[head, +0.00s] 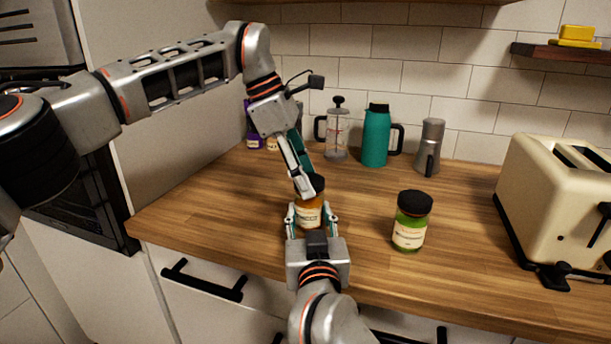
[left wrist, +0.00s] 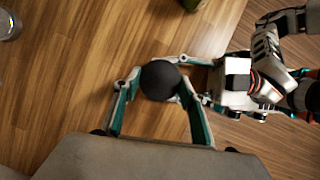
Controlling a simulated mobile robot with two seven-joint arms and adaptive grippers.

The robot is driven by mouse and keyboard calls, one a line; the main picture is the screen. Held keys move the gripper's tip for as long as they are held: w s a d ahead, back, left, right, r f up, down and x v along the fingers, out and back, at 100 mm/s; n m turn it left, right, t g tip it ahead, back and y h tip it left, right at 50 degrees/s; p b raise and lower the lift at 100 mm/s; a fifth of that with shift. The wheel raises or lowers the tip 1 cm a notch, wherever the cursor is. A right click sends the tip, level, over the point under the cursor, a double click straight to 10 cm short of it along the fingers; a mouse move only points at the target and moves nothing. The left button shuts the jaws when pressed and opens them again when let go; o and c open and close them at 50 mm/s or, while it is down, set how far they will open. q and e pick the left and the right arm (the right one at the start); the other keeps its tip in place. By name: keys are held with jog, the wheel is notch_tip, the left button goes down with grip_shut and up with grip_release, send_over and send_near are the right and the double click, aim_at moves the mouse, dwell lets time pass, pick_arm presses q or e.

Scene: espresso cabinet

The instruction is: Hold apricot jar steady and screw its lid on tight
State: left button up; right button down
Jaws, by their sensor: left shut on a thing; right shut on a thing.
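The apricot jar (head: 308,217) stands upright on the wooden counter, with orange contents and a pale label. Its black lid (head: 318,181) sits on top, and the lid also shows as a dark disc in the left wrist view (left wrist: 160,80). My left gripper (head: 308,190) comes down from above and is shut on the lid. My right gripper (head: 312,219) reaches in from the front and is shut around the jar's body. The left fingers partly hide the lid in the head view. The thread between lid and jar is hidden.
A green jar with a black lid (head: 409,226) stands to the right. A cream toaster (head: 553,190) is at the far right. A French press (head: 337,138), a teal jug (head: 375,140), a grey grinder (head: 429,147) and a purple jar (head: 253,138) stand at the back.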

jog(key=shift+f, duration=0.1)
pick_arm(q)
jog(key=o, duration=0.9)
jog(key=shift+r, duration=2.25)
jog(key=o, duration=0.6)
jog(key=shift+c, duration=0.2)
